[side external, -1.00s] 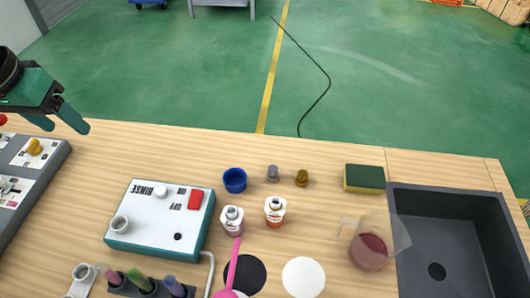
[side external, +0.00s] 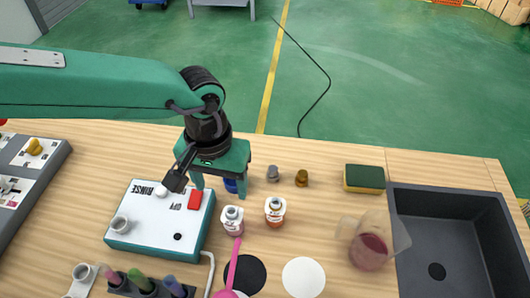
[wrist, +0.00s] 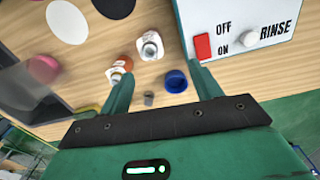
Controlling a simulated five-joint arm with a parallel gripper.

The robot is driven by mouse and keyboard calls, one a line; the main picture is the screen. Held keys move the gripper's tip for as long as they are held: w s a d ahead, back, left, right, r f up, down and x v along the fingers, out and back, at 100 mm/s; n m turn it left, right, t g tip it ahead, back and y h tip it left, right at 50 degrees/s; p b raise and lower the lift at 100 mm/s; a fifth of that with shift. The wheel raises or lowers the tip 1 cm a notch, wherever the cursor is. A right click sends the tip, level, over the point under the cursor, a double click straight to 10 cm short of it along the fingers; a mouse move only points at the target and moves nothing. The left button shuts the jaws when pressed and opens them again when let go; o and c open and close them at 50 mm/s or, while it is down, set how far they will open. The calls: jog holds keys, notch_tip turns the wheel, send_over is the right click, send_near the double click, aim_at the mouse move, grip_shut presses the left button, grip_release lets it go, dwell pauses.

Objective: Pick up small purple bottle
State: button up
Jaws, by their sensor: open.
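The small purple bottle (side external: 232,221), clear with a white label and a grey neck, stands upright on the table just right of the white rinse box. It also shows in the wrist view (wrist: 150,46), near top centre. My gripper (side external: 221,186) is open and empty, pointing down behind the bottle in the side view, with its fingers apart near the blue cap. In the wrist view my gripper (wrist: 160,72) has its two green fingers spread, with the bottle beyond the tips.
A similar orange bottle (side external: 275,211) stands close on the right. The blue cap (wrist: 175,81), a grey cap (side external: 272,174) and a brown cap (side external: 302,178) lie behind. The rinse box (side external: 150,222) borders the left. A beaker (side external: 370,251) and sink stand right.

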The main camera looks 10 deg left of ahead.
aim_at(232, 210)
jog(key=shift+s+d+f, duration=0.25)
jog(key=shift+d+f, duration=0.15)
jog(key=shift+d, duration=0.1)
jog(key=shift+s+d+f, duration=0.2)
jog(key=shift+d+f, duration=0.2)
jog(key=shift+d, duration=0.1)
jog(key=shift+f, duration=1.3)
jog(key=shift+a+f, duration=0.1)
jog(key=shift+a+f, duration=0.15)
jog(key=shift+f, duration=2.35)
jog(key=shift+c, duration=0.3)
jog(key=c, duration=1)
